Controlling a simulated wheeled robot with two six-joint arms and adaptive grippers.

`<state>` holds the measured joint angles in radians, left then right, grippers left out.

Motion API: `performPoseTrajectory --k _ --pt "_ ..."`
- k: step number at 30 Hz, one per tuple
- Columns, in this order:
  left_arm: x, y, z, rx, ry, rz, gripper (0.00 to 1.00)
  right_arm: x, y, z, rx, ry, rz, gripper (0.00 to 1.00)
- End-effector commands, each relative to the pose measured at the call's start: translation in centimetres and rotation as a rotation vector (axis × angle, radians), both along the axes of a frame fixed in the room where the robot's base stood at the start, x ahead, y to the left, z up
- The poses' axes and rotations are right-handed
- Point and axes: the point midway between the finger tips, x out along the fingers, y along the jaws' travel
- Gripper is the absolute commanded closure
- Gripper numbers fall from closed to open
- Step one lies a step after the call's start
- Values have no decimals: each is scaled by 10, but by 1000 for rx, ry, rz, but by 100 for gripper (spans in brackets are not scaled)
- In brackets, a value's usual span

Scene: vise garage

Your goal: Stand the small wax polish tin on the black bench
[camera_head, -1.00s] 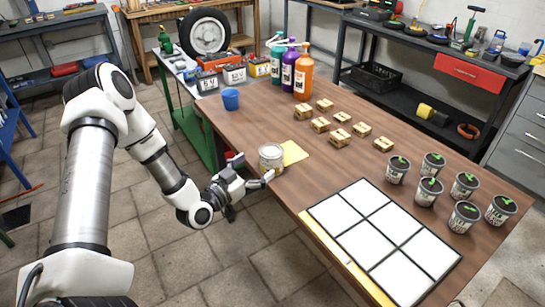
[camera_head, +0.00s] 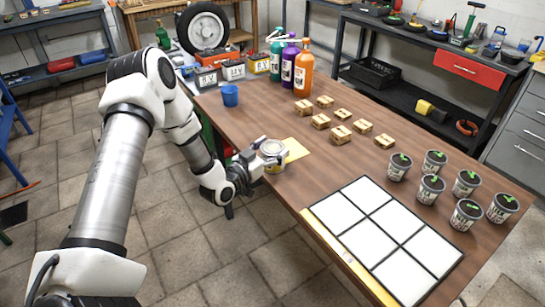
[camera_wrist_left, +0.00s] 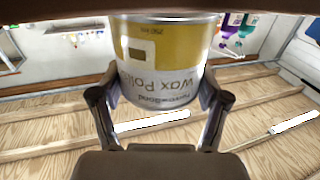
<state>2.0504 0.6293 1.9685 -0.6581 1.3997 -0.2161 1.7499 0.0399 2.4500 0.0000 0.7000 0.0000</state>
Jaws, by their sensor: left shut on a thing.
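The small wax polish tin (camera_head: 274,160) has a silvery top and a white and yellow label. My left gripper (camera_head: 271,150) is shut on the tin from the left side. In the left wrist view, the tin (camera_wrist_left: 165,65) sits between the two fingers (camera_wrist_left: 160,105), its label reading upside down. I cannot tell whether the tin touches the table. A black bench (camera_head: 425,42) with a red drawer stands at the back right. My right gripper is not in view.
Several small wooden blocks (camera_head: 341,134), a blue cup (camera_head: 230,95), bottles (camera_head: 303,72) and several pots with green marks (camera_head: 431,188) stand on the table. A white-squared board (camera_head: 385,235) lies at its front. Tools and jars crowd parts of the black bench top.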

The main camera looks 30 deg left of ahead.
Motion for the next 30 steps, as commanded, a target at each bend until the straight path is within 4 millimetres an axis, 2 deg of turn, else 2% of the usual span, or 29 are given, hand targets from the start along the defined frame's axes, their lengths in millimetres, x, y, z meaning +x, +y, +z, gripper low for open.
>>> performPoseTrajectory --k 10,17,23,30 --pt "0 0 8 0 -2 1 81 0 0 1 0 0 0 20" --pt "0 1 37 -2 -6 2 81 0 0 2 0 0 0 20" --pt "-41 -9 40 -7 1 2 81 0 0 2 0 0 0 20" --pt "-110 -26 48 -10 0 4 81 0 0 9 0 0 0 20"
